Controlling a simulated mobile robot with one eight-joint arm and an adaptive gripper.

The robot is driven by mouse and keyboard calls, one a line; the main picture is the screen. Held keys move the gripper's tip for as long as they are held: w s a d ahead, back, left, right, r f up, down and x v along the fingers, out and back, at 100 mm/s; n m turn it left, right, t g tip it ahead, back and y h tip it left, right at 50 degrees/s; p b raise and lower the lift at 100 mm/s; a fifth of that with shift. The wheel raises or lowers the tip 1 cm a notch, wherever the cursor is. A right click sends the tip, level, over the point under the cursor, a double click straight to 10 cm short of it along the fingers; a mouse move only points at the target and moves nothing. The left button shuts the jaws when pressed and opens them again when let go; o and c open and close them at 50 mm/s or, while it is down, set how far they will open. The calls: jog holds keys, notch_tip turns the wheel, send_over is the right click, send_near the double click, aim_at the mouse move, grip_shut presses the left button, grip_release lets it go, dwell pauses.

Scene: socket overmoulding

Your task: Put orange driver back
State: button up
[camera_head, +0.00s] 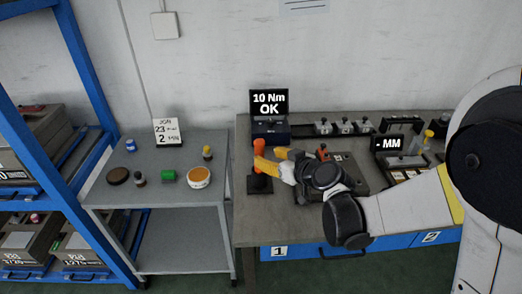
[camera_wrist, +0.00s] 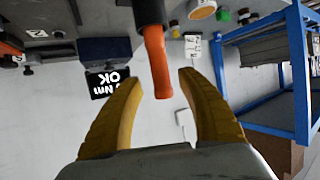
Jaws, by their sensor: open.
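The orange driver (camera_head: 259,160) stands upright in a black stand (camera_head: 260,185) at the left end of the workbench. In the wrist view, which is upside down, the orange handle (camera_wrist: 158,62) hangs from the black stand (camera_wrist: 149,12) at the top. My gripper (camera_head: 267,158) is open at the handle, with one yellow finger on either side of it in the wrist view (camera_wrist: 158,78). The fingers show no clear contact with the handle; I cannot tell exactly how deep it lies between them.
A display reading "10 Nm OK" (camera_head: 269,102) stands behind the driver on a dark box (camera_head: 271,131). A grey side table (camera_head: 185,205) with small jars is at left, beside blue shelving (camera_head: 85,75). A fixture plate (camera_head: 345,172) and an "MM" display (camera_head: 389,143) are at right.

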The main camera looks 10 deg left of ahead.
jog(key=s+d+r+m+h, duration=0.2)
jog(key=s+d+m+h, duration=0.1)
jog(key=s+d, duration=0.5)
jog(key=s+d+r+m+g+h, duration=0.1)
jog(key=s+d+r+m+h, duration=0.1)
jog(key=s+d, duration=0.6)
jog(key=s+d+r+m+g+h+p, duration=0.1)
jog(key=s+d+m+h, duration=0.3)
jog(key=s+d, duration=0.4)
jog(key=d+r, duration=0.1)
jog(key=d, duration=0.5)
jog(key=shift+s+d+r+h, duration=0.15)
jog(key=shift+s+r+h, duration=0.15)
jog(key=shift+r, duration=0.05)
